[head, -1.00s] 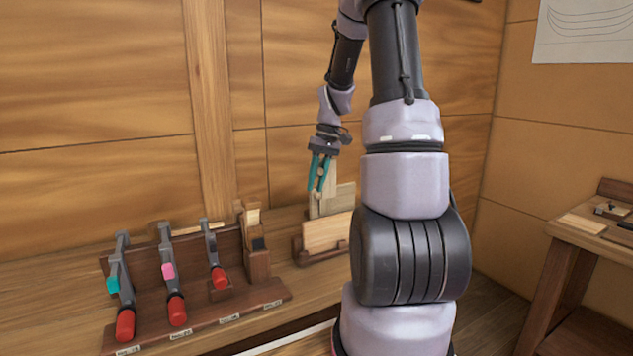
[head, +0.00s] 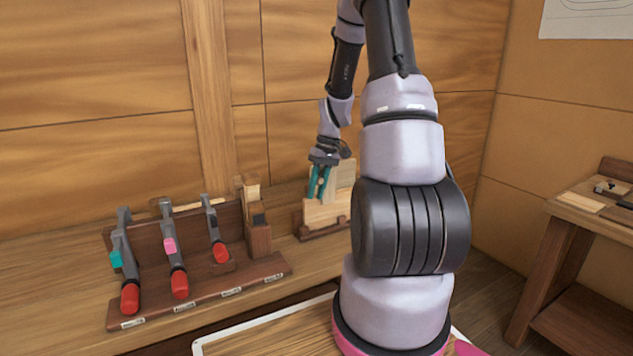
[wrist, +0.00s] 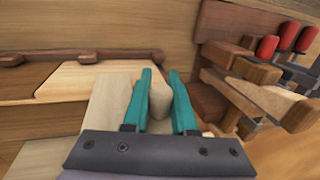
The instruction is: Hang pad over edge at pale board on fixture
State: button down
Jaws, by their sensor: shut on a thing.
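My gripper (head: 319,182), with teal fingers, is shut on a small tan pad with a rounded end. The pad (wrist: 158,98) shows between the fingers in the wrist view. A pale board (wrist: 108,108) stands just left of the fingers there, beside a wider tan board (wrist: 85,78). In the head view the gripper is low at the boards' upper edge, in front of the tan board (head: 322,212). Both boards stand in the dark wooden fixture (head: 322,233) on the bench. The pad's lower part is hidden, and I cannot tell whether it touches the board.
A dark rack (head: 190,295) with several red-handled clamps (head: 172,250) stands left of the fixture. A wooden block stand (head: 256,235) is at its right end, close to the gripper. A side table (head: 600,210) stands at right. The wall is close behind.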

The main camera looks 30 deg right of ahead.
jog(key=shift+f, duration=4)
jog(key=shift+f, duration=0.2)
jog(key=c, duration=0.6)
grip_release()
jog(key=shift+c, duration=0.2)
jog(key=v, duration=1)
jog(key=shift+r, duration=0.35)
jog(key=shift+d, duration=0.1)
